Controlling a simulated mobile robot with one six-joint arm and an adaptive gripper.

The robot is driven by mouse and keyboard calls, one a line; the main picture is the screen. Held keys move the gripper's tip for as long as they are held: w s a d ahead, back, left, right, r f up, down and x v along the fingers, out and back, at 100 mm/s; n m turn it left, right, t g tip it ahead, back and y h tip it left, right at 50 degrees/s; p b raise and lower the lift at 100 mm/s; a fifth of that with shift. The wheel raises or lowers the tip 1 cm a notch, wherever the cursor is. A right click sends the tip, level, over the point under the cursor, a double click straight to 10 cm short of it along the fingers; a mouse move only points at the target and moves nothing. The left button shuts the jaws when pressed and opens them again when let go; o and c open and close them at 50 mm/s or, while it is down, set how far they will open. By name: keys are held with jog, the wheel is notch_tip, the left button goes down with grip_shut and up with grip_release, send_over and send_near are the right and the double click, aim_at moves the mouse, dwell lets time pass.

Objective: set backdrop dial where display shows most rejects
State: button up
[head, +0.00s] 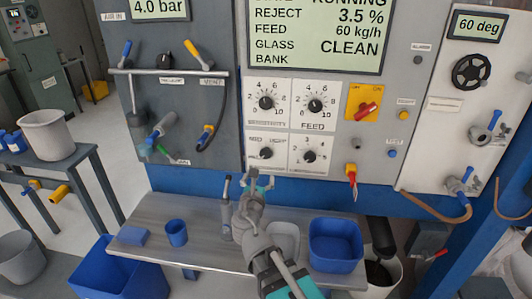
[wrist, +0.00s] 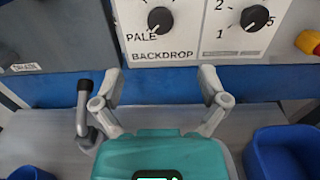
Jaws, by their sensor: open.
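The backdrop dial is a black knob (wrist: 159,20) on a white plate, with "PALE" at its lower left and "BACKDROP" printed below. It also shows in the head view as the lower left knob (head: 266,152) of four. The display (head: 318,35) reads reject 3.5 %, feed 60 kg/h and glass clean; nothing is readable beside "BANK". My gripper (wrist: 156,86) is open and empty. Its spread fingers point toward the panel, just below the backdrop dial and apart from it.
A numbered dial (wrist: 257,17) sits just right of the backdrop dial. The feed dial (head: 315,105) is above it. A blue bin (head: 335,247) and blue cup (head: 176,233) stand on the bench (head: 203,213).

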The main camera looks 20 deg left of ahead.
aim_at(265, 154)
jog(key=shift+w, duration=0.1)
jog(key=w, duration=0.4)
jog(key=w+a, duration=0.1)
jog(key=w, duration=0.8)
jog(key=shift+w+a, duration=0.25)
jog(key=c, duration=1.1)
